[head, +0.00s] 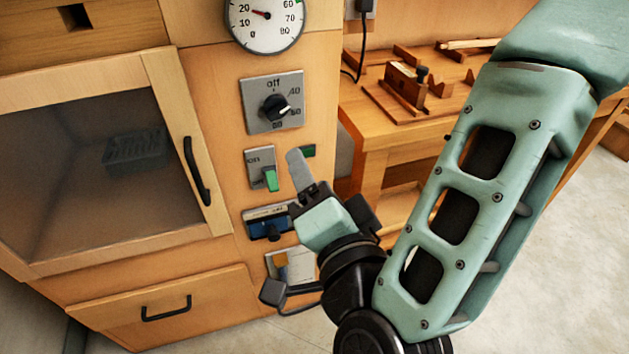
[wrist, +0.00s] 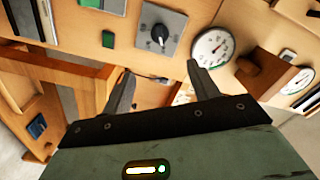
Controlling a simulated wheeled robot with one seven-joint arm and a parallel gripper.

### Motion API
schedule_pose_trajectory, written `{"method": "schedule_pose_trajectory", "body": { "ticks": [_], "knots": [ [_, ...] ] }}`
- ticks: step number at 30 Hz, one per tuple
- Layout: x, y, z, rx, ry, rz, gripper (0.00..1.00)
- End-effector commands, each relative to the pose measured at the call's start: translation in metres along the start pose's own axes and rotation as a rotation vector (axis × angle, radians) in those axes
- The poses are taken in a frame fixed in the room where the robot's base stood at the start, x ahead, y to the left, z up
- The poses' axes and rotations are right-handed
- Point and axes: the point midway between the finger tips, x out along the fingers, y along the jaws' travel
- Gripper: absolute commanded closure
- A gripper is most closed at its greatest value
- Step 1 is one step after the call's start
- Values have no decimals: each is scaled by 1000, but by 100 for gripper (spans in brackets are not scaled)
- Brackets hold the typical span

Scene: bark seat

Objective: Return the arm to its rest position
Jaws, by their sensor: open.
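My gripper (wrist: 162,90) is open and empty in the wrist view, with its two fingers apart and the cabinet's control panel beyond them. In the head view my gripper (head: 300,170) is in front of the wooden cabinet's panel, just right of the green-lever switch (head: 271,179). Only one finger shows clearly there, so I cannot tell whether it touches the panel. My arm (head: 480,200) reaches in from the upper right, bends low near the bottom middle, and hides part of the workbench and the lower panel.
The cabinet has a dial knob (head: 275,107), a round gauge (head: 265,18), a closed glass door (head: 90,165) and a drawer (head: 165,308). A workbench (head: 375,140) with wooden tools stands behind my arm. Clear floor (head: 560,270) lies at right.

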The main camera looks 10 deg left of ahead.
Motion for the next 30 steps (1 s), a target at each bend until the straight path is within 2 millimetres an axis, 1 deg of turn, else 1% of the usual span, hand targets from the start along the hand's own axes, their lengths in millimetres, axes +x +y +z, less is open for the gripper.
{"method": "schedule_pose_trajectory", "body": {
  "ticks": [14, 17, 20, 24, 27, 30],
  "knots": [
    [0, 0, 0, 0, 0, 0, 40],
    [1, 0, 2, -14, -23, 1, 40],
    [6, 0, 8, -57, -95, 7, 40],
    [10, 6, 21, -170, -270, 35, 40],
    [8, 14, 28, -269, -406, 66, 40],
    [1, 24, 29, -370, -538, 104, 40]
  ]
}}
